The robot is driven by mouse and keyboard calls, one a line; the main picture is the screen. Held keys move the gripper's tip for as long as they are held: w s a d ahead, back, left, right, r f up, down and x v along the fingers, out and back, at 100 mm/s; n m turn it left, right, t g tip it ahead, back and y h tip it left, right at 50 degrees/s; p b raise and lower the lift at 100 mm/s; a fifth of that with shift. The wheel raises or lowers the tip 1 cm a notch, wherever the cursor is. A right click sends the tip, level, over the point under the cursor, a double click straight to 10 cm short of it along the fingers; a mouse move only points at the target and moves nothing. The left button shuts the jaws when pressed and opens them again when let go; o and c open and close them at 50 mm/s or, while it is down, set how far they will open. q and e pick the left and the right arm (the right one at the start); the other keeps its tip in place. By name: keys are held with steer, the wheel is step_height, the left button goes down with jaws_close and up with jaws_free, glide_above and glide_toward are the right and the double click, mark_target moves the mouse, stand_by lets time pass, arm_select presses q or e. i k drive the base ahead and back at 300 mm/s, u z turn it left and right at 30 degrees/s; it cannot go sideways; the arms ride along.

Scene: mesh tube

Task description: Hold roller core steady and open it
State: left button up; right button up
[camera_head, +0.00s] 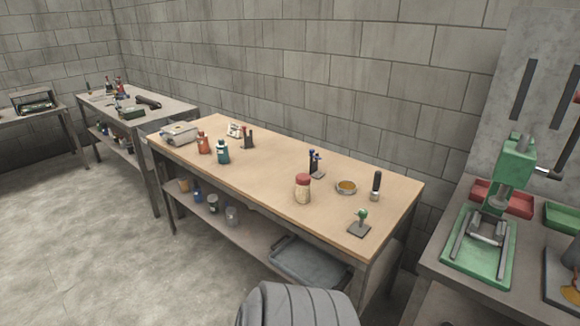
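I cannot tell for sure which item is the roller core. On the wooden bench (270,178) stand a pale jar with a red lid (303,190), upright, and a dark-handled tool (376,184) with a metal lower end, also upright. A green-knobbed piece on a dark square plate (360,224) sits near the front right corner. Neither of my grippers is in view, and nothing on the bench is being touched.
A blue-and-black item (315,162), orange (203,143) and teal (222,152) bottles and a grey box (179,133) stand on the bench. A green press (490,215) stands at right. Open floor lies left.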

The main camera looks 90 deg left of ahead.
mark_target(303, 195)
steer(key=u, duration=2.4)
